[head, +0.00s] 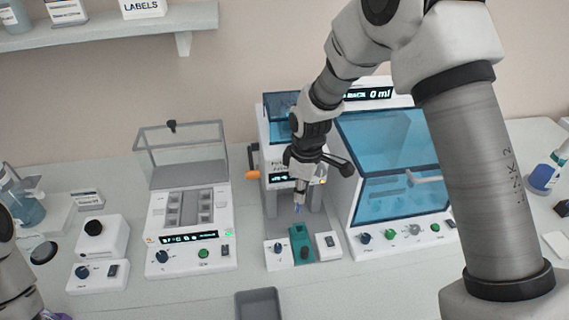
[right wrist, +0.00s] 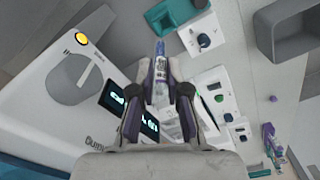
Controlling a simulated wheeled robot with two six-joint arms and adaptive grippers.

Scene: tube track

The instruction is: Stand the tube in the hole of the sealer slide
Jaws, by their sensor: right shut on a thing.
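My right gripper (head: 299,196) is shut on a small clear tube (head: 297,209), above the green sealer slide (head: 301,243). In the right wrist view the tube (right wrist: 160,66), with a printed label, sits between the purple-padded fingers of the gripper (right wrist: 160,88). The tube's end points toward the teal slide (right wrist: 172,12), which is cut by the top edge there; tube and slide look apart. The slide's hole is hard to make out. My left arm shows at the lower left of the head view; only a purple bit of its gripper (head: 58,316) shows at the bottom edge.
The slide sits in front of the sealer (head: 275,130), between two small white control blocks (head: 278,254). A blue-windowed cabinet (head: 385,165) stands close on the right. A device with a raised clear lid (head: 186,220) is on the left. A grey tray (head: 258,304) lies in front.

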